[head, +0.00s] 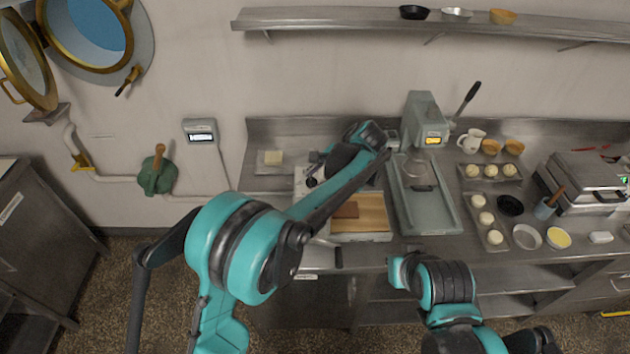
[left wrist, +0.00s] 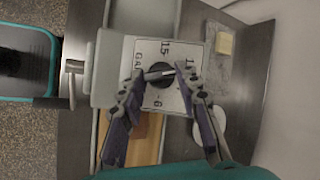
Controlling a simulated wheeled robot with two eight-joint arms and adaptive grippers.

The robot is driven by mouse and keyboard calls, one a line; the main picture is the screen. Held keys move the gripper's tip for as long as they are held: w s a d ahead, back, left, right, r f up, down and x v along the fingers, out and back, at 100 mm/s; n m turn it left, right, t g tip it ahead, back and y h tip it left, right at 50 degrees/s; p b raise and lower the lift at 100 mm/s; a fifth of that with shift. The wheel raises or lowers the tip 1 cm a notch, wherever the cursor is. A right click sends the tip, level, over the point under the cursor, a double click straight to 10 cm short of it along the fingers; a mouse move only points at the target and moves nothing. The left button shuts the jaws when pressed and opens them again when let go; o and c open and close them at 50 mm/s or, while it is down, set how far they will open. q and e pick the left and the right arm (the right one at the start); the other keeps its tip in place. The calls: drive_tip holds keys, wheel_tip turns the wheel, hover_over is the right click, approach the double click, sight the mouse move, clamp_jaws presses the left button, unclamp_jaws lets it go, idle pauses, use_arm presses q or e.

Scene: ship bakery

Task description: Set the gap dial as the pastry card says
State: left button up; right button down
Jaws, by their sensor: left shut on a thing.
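My left gripper (left wrist: 160,76) is shut on the knob's raised bar, one finger on each side. A white mark on the bar points right, slightly upward in that view; the exact number it meets is unclear. In the head view my left gripper (head: 318,169) is at the machine's left end, where the dial is hidden. I cannot make out a pastry card.
A wooden board (head: 372,213) lies in front of the dial. A grey press (head: 424,120) with a lit display stands to its right. Dough trays (head: 490,236) and a waffle-iron-like appliance (head: 590,180) fill the counter's right side. A small dish (head: 270,168) sits left.

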use_arm(q)
drive_tip(key=m+t, duration=0.1)
drive_tip(key=m+t+b, duration=0.1)
drive_tip(key=m, duration=0.1)
drive_tip(key=m+b, duration=0.1)
drive_tip(key=m, duration=0.1)
drive_tip(key=shift+s+f+t, duration=0.25)
drive_tip(key=shift+s+t, duration=0.05)
drive_tip(key=shift+t, duration=0.1)
drive_tip(key=shift+s+m+t+b, duration=0.1)
drive_tip(key=shift+m+t+b, duration=0.85)
drive_tip(key=shift+m, duration=1.25)
drive_tip(key=o, duration=1.1)
drive_tip(key=shift+r, duration=0.1)
drive_tip(key=v, duration=1.2)
drive_tip(key=shift+s+a, duration=0.1)
drive_tip(key=shift+s, duration=0.05)
